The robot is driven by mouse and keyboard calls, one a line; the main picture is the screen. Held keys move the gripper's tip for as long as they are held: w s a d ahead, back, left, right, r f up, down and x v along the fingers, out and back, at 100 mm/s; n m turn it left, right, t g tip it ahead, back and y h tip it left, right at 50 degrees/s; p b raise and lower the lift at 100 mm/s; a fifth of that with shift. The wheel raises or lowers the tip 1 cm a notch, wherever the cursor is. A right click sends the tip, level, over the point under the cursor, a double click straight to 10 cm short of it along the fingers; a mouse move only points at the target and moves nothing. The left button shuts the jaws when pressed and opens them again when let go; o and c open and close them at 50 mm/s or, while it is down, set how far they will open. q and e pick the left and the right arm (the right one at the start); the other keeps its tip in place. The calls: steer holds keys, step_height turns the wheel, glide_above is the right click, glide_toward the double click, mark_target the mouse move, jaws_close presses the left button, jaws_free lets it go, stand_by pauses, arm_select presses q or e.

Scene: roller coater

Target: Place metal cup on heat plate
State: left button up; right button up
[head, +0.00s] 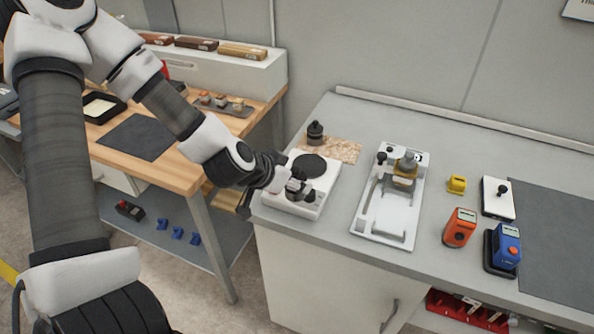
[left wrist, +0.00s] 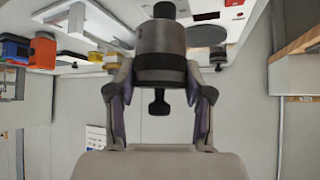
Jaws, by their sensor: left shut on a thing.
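My left gripper (head: 290,188) is shut on the metal cup (head: 301,188) over the front part of the heat plate unit. In the left wrist view the cup (left wrist: 161,40) is a grey metal cylinder with a dark band and a black knob, held between both fingers (left wrist: 155,105). The heat plate (head: 310,165) is a dark round disc on a white box (head: 284,206). The disc also shows in the left wrist view (left wrist: 206,35), beside the cup. The cup appears apart from the disc; its gap above the white box is unclear. My right gripper is out of view.
A small black lidded object (head: 315,132) stands by a speckled board (head: 343,149) behind the heat plate. A white tray-like device (head: 382,225) stands to the right. Orange (head: 459,228) and blue (head: 506,246) devices stand farther right. A wooden bench (head: 178,170) is at left.

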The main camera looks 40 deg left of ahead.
arm_select(q)
steer(key=w+a+b, duration=0.1)
steer(key=w+a, duration=0.1)
steer(key=w, duration=0.3)
steer(key=w+a+f+b, duration=0.1)
steer(key=w+a, duration=0.1)
steer(key=w, duration=0.3)
steer(key=w+a+b, duration=0.1)
steer(key=w+a, duration=0.1)
steer(key=w, duration=0.3)
steer(key=shift+w+a+f, duration=0.2)
steer(key=shift+f, duration=0.2)
step_height(320, 180, down, 3)
steer(key=shift+r, duration=0.2)
steer(key=shift+f, duration=0.3)
steer(key=o, duration=1.3)
steer(key=shift+f, duration=0.15)
